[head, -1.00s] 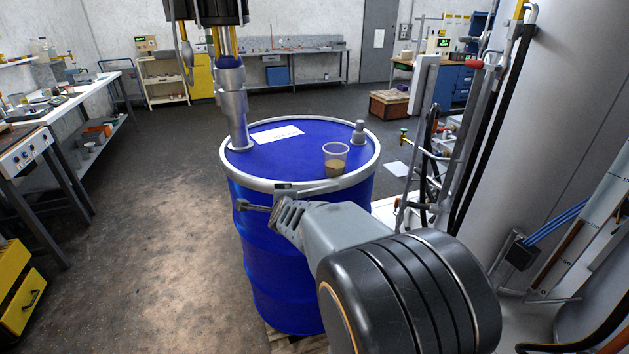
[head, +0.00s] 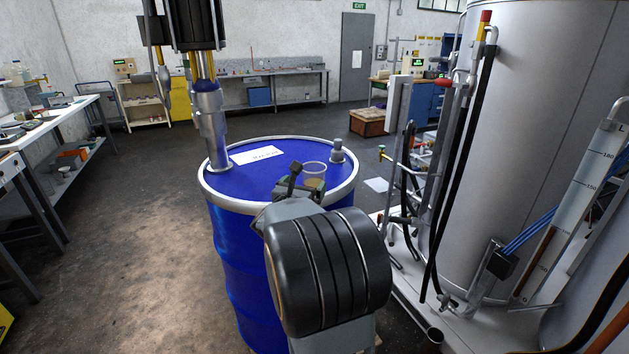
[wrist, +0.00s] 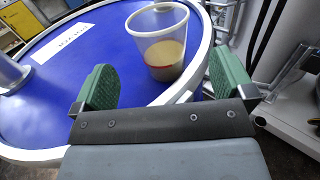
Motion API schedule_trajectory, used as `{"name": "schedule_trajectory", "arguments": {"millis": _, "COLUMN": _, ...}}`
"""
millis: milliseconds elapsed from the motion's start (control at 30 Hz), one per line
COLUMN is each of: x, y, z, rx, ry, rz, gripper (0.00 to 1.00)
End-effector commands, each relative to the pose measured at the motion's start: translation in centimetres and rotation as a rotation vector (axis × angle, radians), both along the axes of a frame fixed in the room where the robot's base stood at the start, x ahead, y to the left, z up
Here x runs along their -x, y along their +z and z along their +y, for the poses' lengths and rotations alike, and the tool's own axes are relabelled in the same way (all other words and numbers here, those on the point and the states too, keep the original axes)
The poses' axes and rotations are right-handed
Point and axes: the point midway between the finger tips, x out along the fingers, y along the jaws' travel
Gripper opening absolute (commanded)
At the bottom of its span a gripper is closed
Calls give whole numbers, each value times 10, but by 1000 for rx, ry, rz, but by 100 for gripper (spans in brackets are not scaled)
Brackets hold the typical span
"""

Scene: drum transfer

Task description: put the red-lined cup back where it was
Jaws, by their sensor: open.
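The red-lined cup (wrist: 163,50) is a clear plastic cup with a red line and murky tan liquid in it. It stands upright on the blue drum lid (wrist: 75,95), near the rim. In the head view the cup (head: 314,171) is partly hidden behind my gripper (head: 287,186). In the wrist view my gripper (wrist: 160,83) is open, with green pads to the left and right. The cup is just beyond the fingertips, roughly centred between them and not held.
A metal pump tube (head: 212,130) stands in the lid at the left. A large grey tank (head: 530,140) with hoses stands at right. Floor at left is clear.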

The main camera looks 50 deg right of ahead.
Motion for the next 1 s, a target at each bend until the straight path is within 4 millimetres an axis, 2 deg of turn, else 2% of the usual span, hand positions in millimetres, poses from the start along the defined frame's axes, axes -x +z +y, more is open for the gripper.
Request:
{"name": "schedule_trajectory", "arguments": {"millis": 133, "x": -8, "y": 1, "z": -19, "rx": 0, "ry": -1, "rz": 2, "gripper": 100}}
{"name": "schedule_trajectory", "arguments": {"millis": 433, "x": -15, "y": 1, "z": -36, "rx": 0, "ry": 0, "rz": 4, "gripper": 100}}
{"name": "schedule_trajectory", "arguments": {"millis": 700, "x": -28, "y": 0, "z": -69, "rx": 0, "ry": -1, "rz": 3, "gripper": 100}}
{"name": "schedule_trajectory", "arguments": {"millis": 1000, "x": -32, "y": -1, "z": -77, "rx": 0, "ry": 1, "rz": 3, "gripper": 100}}
